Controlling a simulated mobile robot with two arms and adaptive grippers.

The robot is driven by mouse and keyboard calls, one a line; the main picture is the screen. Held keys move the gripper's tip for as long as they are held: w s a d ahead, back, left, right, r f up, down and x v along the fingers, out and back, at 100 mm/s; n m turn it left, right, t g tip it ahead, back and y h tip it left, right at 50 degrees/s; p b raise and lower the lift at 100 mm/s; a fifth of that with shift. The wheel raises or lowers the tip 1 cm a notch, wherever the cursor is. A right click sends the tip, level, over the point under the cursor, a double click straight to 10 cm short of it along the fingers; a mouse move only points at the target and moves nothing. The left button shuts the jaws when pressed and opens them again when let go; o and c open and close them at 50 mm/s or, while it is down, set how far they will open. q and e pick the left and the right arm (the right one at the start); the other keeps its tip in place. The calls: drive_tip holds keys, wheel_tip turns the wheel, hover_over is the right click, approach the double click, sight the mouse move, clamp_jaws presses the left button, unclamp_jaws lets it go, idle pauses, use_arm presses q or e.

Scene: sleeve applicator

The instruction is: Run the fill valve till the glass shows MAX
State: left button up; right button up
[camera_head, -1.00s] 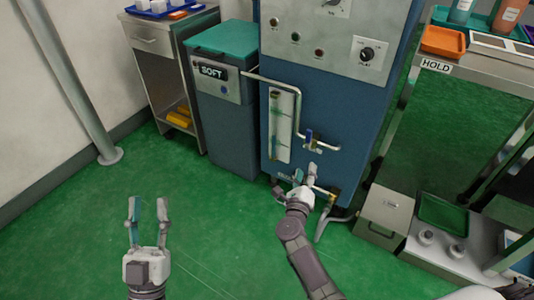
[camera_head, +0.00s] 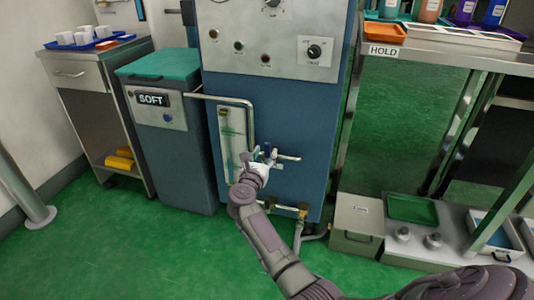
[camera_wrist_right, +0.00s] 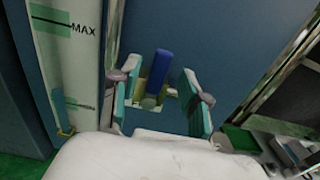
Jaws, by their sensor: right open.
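The fill valve with its upright blue handle (camera_wrist_right: 158,68) is on the blue machine's front; in the head view the handle (camera_head: 267,149) is partly hidden by my gripper. My right gripper (camera_wrist_right: 161,84) is open, one finger on either side of the valve in the wrist view. I cannot tell whether a finger touches it. In the head view the right gripper (camera_head: 263,158) is just at the valve. The tall sight glass (camera_head: 231,135) is left of it. In the wrist view the glass (camera_wrist_right: 82,65) shows a MAX line beside a green patch; the liquid level is unclear. My left gripper is out of view.
A bent pipe (camera_head: 250,112) runs from the SOFT tank (camera_head: 168,150) to the machine. A lower pipe with a brass fitting (camera_head: 302,209) is below the valve. A steel cabinet (camera_head: 358,222) and HOLD shelf (camera_head: 430,55) are at right. Green floor is free in front.

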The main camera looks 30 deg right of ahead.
sight(267, 150)
drive_tip(key=shift+b+x, duration=0.4)
drive_tip(key=shift+x, duration=1.3)
clamp_jaws()
drive_tip(key=shift+f, duration=0.1)
